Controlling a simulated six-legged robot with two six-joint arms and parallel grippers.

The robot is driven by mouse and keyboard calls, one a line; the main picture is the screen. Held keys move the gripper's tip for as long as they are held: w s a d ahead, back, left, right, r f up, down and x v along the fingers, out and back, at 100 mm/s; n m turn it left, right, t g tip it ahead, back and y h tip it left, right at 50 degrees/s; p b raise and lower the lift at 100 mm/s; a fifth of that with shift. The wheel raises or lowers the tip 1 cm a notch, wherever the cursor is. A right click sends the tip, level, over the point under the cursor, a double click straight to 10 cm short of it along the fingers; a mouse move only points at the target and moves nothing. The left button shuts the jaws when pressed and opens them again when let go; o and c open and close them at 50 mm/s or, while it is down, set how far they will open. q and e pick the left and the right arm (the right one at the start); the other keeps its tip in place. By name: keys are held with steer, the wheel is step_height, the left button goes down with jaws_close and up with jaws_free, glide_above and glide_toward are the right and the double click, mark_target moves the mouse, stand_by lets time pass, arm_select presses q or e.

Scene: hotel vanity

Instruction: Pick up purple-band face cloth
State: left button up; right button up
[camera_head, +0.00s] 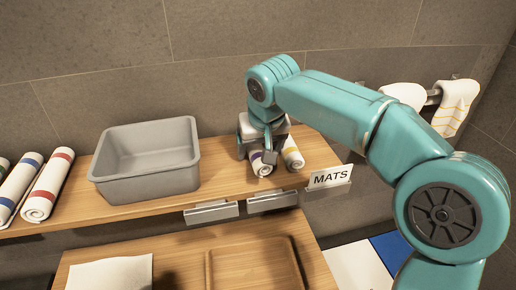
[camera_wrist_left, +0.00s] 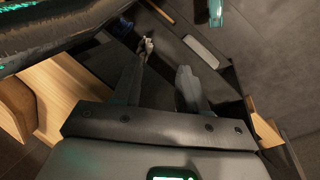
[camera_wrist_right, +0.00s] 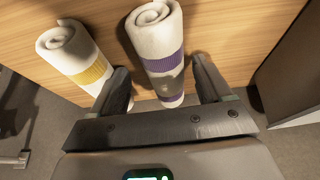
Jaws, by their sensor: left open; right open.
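The purple-band face cloth (camera_head: 262,169) is a white roll lying on the wooden shelf, partly hidden by my right gripper (camera_head: 262,143) above it. In the right wrist view the purple-band face cloth (camera_wrist_right: 165,64) runs between the two spread fingers of my right gripper (camera_wrist_right: 163,82). The fingers are open, one on each side of the roll; I cannot tell whether they touch it. My left gripper (camera_wrist_left: 165,62) shows only in the left wrist view, open and with nothing between its fingers.
A yellow-band rolled cloth (camera_head: 292,155) lies close beside the purple one, also in the right wrist view (camera_wrist_right: 78,58). A grey bin (camera_head: 146,160) stands to the left on the shelf (camera_head: 222,180). A MATS sign (camera_head: 330,177) stands at the shelf's right end.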

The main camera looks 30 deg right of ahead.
steer(key=shift+a+f, duration=0.15)
steer(key=shift+s+a, duration=0.1)
steer(key=shift+a, duration=0.1)
steer(key=shift+s+a+r, duration=0.1)
steer(key=shift+s+r, duration=0.05)
steer(key=shift+r, duration=0.05)
steer(key=shift+c, duration=0.5)
steer(key=c, duration=0.5)
steer(key=shift+d+f, duration=0.1)
steer(key=shift+d, duration=0.2)
steer(key=c, duration=0.5)
steer(key=shift+a, duration=0.1)
steer(key=shift+a, duration=0.1)
